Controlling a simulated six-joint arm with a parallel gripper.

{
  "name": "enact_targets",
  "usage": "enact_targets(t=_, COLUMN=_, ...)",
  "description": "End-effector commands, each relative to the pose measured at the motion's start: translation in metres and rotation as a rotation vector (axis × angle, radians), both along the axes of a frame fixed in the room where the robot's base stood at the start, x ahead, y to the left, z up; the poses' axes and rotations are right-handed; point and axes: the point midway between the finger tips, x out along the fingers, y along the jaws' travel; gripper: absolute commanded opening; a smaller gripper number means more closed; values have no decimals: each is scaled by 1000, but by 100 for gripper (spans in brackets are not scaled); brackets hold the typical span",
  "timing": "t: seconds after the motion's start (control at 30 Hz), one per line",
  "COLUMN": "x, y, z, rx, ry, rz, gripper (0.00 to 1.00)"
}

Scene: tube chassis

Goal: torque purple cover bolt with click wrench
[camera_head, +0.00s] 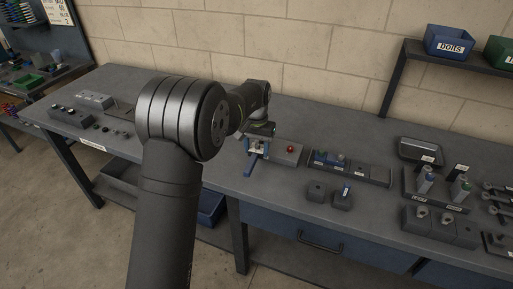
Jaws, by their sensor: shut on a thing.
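My gripper (262,130) is over the middle of the bench, partly hidden by my own arm. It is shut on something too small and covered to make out. Just below it is a small silver and blue piece (255,148), with a blue bar (250,166) pointing toward the front edge. I cannot tell whether this is the click wrench or a fixture, or whether the gripper touches it. No purple cover bolt can be made out.
A grey box with a red button (290,149) stands right of the gripper, beside a long tray (376,176) of small parts. Farther right are a dark dish (421,151), a rack of bottles (437,196) and several wrenches (494,188). Blocks (71,117) stand at left. A wall is behind.

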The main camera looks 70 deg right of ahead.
Motion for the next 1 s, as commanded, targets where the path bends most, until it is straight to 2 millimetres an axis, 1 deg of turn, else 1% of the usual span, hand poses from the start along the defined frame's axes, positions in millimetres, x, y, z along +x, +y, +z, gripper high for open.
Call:
enact_targets(t=0.27, x=0, y=0, z=-3, rx=-1, ry=0, rz=0, gripper=8)
enact_targets(t=0.8, x=0, y=0, z=-19, rx=-1, ry=0, rz=0, gripper=8)
enact_targets(t=0.97, x=0, y=0, z=-19, rx=-1, ry=0, rz=0, gripper=8)
enact_targets(t=1.0, x=0, y=0, z=-19, rx=-1, ry=0, rz=0, gripper=55)
